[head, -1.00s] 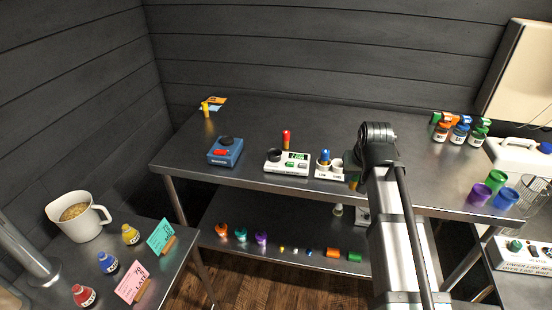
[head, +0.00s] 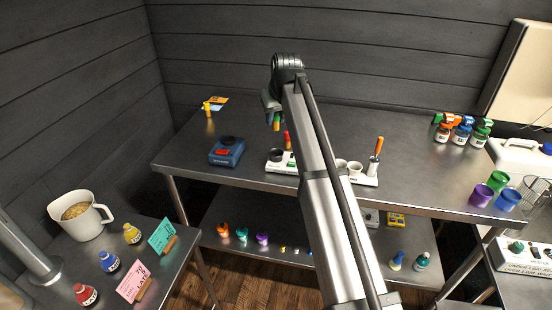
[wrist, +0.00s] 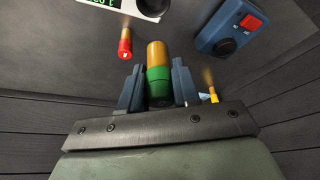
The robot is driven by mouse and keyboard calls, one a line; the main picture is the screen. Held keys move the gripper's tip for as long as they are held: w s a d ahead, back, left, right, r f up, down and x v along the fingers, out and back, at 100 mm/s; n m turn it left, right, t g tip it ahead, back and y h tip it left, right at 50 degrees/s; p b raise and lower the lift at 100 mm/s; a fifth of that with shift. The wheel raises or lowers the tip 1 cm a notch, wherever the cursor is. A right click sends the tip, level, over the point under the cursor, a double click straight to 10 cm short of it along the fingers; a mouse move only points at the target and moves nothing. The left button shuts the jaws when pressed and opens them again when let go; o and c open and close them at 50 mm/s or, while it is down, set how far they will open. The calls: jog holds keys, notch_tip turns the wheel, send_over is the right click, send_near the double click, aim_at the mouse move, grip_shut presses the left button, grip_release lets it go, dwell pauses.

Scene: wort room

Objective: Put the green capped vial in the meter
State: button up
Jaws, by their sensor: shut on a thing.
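My gripper (head: 272,108) is shut on the green capped vial (head: 277,122), above the table and behind the meter. In the wrist view the vial (wrist: 157,55), with an amber body and green cap, sits between the two blue-grey fingers (wrist: 157,90). The white meter (head: 277,165) stands on the table, its right part hidden by my arm. Its edge, lit display (wrist: 98,3) and dark round well (wrist: 150,8) show at the top of the wrist view. The vial is apart from the meter.
A red capped vial (head: 287,138) stands just behind the meter, close to my gripper. A blue device (head: 226,151) with a red button is to the left. A white holder (head: 365,179) with cups and an orange-handled tool is to the right.

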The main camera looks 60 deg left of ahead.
jog(key=shift+s+d+f+n, duration=0.15)
jog(key=shift+d+f+n, duration=0.1)
jog(key=shift+d+n, duration=0.1)
send_near(274, 154)
jog(key=x, duration=0.5)
jog(key=shift+a+r, duration=0.15)
jog(key=shift+f, duration=0.3)
jog(key=shift+d+f, duration=0.25)
jog(key=shift+f, duration=0.15)
jog(key=o, duration=1)
jog(key=shift+o, duration=0.2)
jog(key=shift+a+r, duration=0.1)
jog(key=shift+r, duration=0.5)
jog(key=v, duration=1.2)
jog(key=shift+w+a+r, duration=0.15)
jog(key=shift+w, duration=0.15)
